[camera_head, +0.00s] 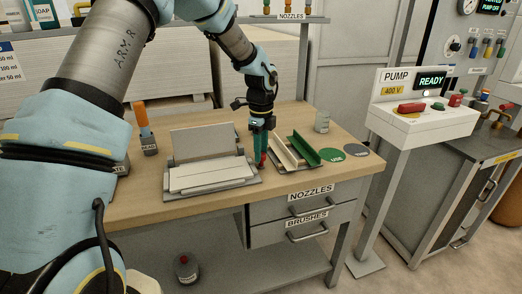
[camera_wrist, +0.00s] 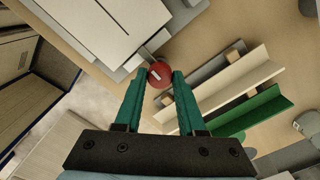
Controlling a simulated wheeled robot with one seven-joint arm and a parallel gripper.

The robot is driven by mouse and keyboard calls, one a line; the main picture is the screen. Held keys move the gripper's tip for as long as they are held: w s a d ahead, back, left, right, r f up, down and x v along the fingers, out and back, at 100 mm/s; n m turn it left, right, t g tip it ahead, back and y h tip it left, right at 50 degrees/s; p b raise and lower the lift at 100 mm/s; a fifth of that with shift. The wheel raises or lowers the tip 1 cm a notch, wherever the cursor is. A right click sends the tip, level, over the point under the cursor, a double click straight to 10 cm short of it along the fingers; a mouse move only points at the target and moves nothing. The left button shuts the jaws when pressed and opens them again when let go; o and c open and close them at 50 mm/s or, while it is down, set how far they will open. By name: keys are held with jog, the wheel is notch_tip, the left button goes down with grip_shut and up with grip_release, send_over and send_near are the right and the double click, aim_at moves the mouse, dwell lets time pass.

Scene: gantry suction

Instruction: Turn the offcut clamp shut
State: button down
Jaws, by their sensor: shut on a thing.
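The offcut clamp (camera_head: 203,142) stands on the wooden bench in the head view, a grey frame with a raised plate at the back and pale flat pieces (camera_head: 212,176) lying on its base. In the wrist view its pale boards (camera_wrist: 95,28) fill the upper left. A short grey lever reaches from the clamp's edge to a round red knob (camera_wrist: 160,76). My gripper (camera_wrist: 160,78) has its green fingers on either side of this knob, shut on it. In the head view my gripper (camera_head: 261,158) points down at the clamp's right side and partly hides the knob.
A holder with a white and a green angled strip (camera_head: 304,147) stands close to the right of my gripper. Beyond it are a green disc (camera_head: 332,155), a grey disc (camera_head: 356,150) and a clear cup (camera_head: 322,122). An orange-handled tool (camera_head: 142,119) stands left of the clamp.

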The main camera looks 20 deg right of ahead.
jog(key=c, duration=0.5)
grip_release()
notch_tip(320, 180, up, 11)
jog(key=b, duration=0.2)
jog(key=shift+f, duration=0.15)
jog(key=s+a+f+n, duration=0.1)
jog(key=a+n, duration=0.6)
jog(key=a, duration=0.4)
jog(key=s+a+f+n, duration=0.1)
jog(key=a+f+n, duration=0.1)
jog(key=a+n, duration=0.8)
jog(key=s+a+f+n, duration=0.1)
jog(key=s+a+n, duration=0.3)
jog(key=a, duration=0.4)
jog(key=s+a+f+n+t, duration=0.1)
jog(key=s+a+n, duration=0.4)
jog(key=a+n, duration=0.1)
jog(key=shift+a+n+t, duration=0.3)
jog(key=shift+a, duration=0.6)
